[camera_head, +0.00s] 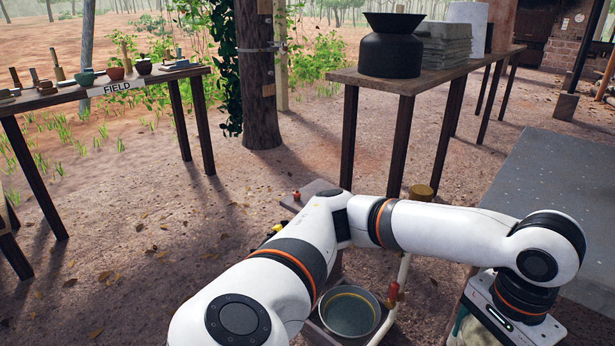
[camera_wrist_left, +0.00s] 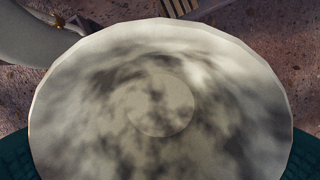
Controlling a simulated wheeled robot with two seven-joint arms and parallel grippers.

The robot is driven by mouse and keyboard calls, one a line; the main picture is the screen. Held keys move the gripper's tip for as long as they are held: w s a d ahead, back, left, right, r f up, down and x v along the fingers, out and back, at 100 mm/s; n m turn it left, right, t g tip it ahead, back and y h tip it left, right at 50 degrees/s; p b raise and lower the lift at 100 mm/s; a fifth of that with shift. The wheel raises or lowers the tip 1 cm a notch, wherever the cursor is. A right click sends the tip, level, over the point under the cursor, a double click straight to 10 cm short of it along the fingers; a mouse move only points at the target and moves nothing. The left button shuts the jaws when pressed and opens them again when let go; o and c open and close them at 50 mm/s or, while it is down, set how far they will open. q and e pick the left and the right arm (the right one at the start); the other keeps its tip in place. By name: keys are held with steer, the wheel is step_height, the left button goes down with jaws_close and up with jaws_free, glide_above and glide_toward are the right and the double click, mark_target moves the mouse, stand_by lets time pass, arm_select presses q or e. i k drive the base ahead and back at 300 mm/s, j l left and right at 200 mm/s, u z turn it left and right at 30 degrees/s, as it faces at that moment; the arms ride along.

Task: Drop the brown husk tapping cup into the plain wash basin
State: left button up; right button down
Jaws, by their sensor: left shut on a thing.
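My left gripper (camera_wrist_left: 158,158) is shut on a pale round thing (camera_wrist_left: 160,60), which fills most of the left wrist view. It is cream-grey with dark mottled patches and a flat disc in its middle; I cannot tell that it is the brown husk tapping cup. Dark green finger parts show at both its sides. In the head view my left arm bends across to the lower right, and its fingers are mostly cut off by the bottom edge. A round metal basin (camera_head: 350,312) stands low at bottom centre, partly behind my arm. My right gripper is not in view.
A red-handled tap valve (camera_head: 393,293) on a pale pipe stands beside the basin. A grey-topped table (camera_head: 565,185) is at right. The FIELD table (camera_head: 60,97) at far left carries several small cups. A back table (camera_head: 405,84) bears a black pot (camera_head: 390,50).

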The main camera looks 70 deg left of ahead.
mark_target(346, 317)
steer(key=j+u, duration=0.2)
steer(key=j, duration=0.75)
steer(key=i+j+u, duration=0.2)
steer(key=j, duration=0.8)
steer(key=i+j, duration=0.35)
steer(key=k+j+u, duration=0.05)
steer(key=j, duration=0.05)
